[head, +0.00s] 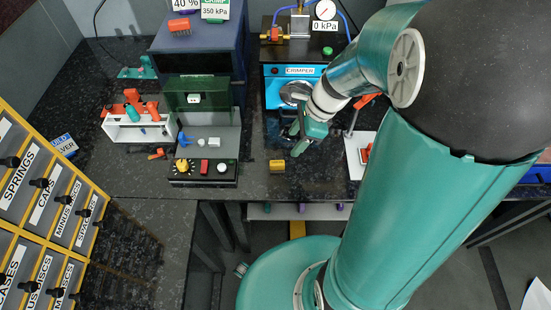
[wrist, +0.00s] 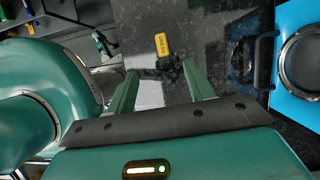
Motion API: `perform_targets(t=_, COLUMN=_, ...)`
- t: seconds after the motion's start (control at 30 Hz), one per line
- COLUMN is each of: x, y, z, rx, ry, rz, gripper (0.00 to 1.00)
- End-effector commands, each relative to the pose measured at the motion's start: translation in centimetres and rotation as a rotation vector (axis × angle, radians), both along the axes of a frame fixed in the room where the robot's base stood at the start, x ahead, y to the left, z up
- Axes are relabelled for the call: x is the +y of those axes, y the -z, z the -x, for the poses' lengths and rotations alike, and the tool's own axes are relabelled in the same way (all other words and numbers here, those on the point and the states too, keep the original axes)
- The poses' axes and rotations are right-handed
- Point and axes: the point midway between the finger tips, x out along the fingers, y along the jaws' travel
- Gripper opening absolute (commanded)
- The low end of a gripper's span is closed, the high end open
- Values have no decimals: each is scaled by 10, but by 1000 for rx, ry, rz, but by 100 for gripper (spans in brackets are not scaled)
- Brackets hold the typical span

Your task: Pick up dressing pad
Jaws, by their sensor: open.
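A small yellow block with a dark label, which looks like the dressing pad (head: 277,165), lies on the dark speckled bench top near its front edge. It also shows in the wrist view (wrist: 162,43), beyond my fingertips and roughly in line with the gap between them. My gripper (head: 308,130) is above the bench in front of the crimper, to the right of the pad and apart from it. In the wrist view my gripper (wrist: 158,72) has its two green fingers spread, with nothing between them.
The blue crimper (head: 280,96) stands behind the pad; its round opening shows at right in the wrist view. A control box (head: 203,178) with knobs is to the left. A white tool rack (head: 135,133) and labelled drawers (head: 60,203) are farther left. Bench around the pad is clear.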

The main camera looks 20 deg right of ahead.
Motion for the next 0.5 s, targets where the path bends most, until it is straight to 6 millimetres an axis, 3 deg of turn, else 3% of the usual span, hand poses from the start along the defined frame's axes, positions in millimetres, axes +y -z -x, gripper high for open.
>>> perform_targets(t=0.3, x=21, y=53, z=-4, rx=6, ry=-3, rz=1, gripper=53)
perform_targets(t=0.5, x=30, y=74, z=-8, rx=1, ry=-4, rz=1, gripper=53)
